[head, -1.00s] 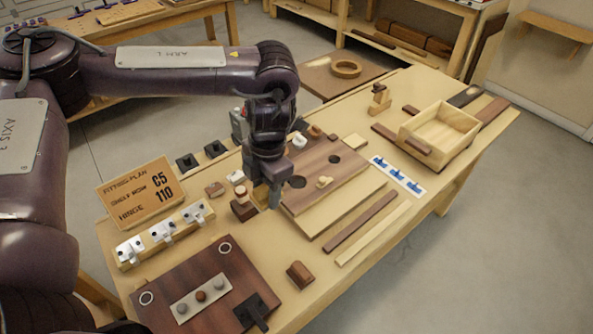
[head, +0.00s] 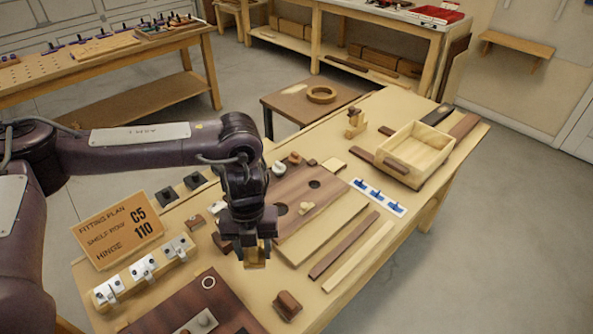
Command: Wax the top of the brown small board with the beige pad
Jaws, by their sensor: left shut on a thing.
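Another dark brown board (head: 215,287) with a ring mark lies at the near edge, cut off by the frame. Which one is the small board I cannot tell. The held thing looks clear of both. My right gripper is not in view.
A sign (head: 117,228) and a strip of metal hinges (head: 145,268) stand left. A small brown block (head: 287,304) sits near the front edge. Brown and pale strips (head: 345,244) lie right of the boards. An open wooden box (head: 414,153) stands at the far right.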

